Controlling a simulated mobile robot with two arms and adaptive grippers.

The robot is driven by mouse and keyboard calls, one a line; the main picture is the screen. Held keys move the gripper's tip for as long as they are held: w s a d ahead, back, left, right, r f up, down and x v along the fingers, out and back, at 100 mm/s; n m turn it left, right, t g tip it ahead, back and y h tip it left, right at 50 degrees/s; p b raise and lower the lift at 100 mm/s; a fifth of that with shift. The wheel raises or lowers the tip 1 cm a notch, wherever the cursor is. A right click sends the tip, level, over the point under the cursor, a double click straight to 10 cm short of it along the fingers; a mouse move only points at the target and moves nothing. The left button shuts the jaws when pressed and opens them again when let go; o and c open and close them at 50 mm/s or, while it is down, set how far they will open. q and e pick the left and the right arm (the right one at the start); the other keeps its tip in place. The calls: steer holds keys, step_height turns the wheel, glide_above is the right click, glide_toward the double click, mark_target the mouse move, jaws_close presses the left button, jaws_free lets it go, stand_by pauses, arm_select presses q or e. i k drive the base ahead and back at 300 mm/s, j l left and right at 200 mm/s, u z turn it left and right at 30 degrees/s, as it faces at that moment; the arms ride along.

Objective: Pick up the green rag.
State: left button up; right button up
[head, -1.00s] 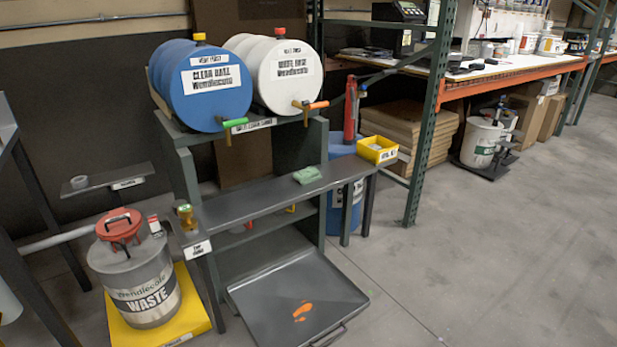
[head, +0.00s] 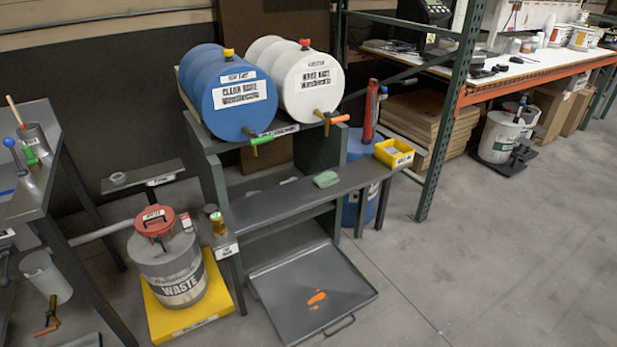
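The green rag (head: 326,179) lies folded on the dark grey shelf (head: 262,211) in front of the two drums, a little left of the yellow bin. It is small and pale green, with nothing on top of it. Neither of my grippers shows in the head view.
A blue drum (head: 238,104) and a white drum (head: 311,84) lie on a rack above the shelf. A yellow bin (head: 394,153) sits at the shelf's right end. A grey tray (head: 343,287) with an orange spill lies on the floor. A waste can (head: 172,270) stands left.

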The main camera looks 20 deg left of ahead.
mark_target(325, 180)
steer(key=i+l+u, duration=0.55)
steer(key=u, duration=0.25)
steer(key=l, duration=0.1)
